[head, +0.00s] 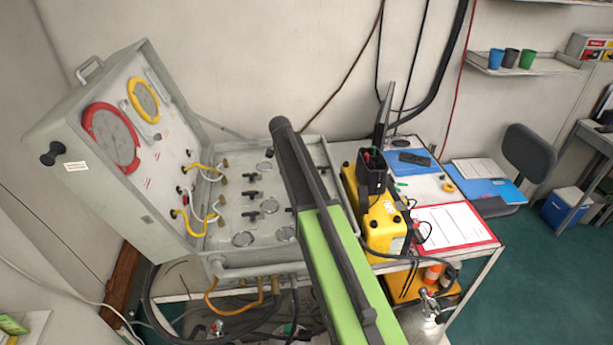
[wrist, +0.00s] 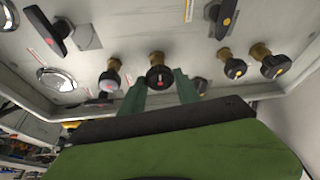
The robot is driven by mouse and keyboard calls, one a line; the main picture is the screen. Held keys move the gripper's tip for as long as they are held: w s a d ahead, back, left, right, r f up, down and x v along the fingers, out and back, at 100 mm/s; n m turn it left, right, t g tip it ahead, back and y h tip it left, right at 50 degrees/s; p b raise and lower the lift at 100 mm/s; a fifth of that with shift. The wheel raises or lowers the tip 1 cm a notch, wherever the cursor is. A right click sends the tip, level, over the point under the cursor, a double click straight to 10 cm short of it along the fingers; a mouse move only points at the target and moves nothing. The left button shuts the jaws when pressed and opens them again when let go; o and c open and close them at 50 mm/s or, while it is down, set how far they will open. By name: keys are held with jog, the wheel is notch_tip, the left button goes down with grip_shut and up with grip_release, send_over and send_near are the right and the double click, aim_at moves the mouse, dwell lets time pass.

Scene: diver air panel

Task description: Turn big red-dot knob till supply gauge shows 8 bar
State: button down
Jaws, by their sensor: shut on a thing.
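In the wrist view, the big black knob with a red mark (wrist: 160,78) sits on a brass stem on the pale panel. My gripper (wrist: 161,82) has its two green fingers on either side of this knob and is shut on it. In the head view, my arm covers the gripper and this knob. A large red-rimmed gauge (head: 111,138) and a smaller yellow-rimmed gauge (head: 144,100) are on the raised lid of the grey case (head: 62,190). I cannot read their needles or labels, nor tell which is the supply gauge.
A smaller grey knob with a reddish mark (wrist: 110,78) is close on the left. Yellow-marked black knobs (wrist: 235,68) (wrist: 274,66) are to the right. Black levers (wrist: 48,30) (wrist: 227,20) stick out beyond. A yellow unit (head: 385,225) stands right of the case.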

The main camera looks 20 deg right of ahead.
jog(key=c, duration=0.9)
grip_release()
jog(key=shift+r, duration=0.1)
jog(key=p+v, duration=1.6)
jog(key=v, duration=0.1)
jog(key=shift+a, duration=0.2)
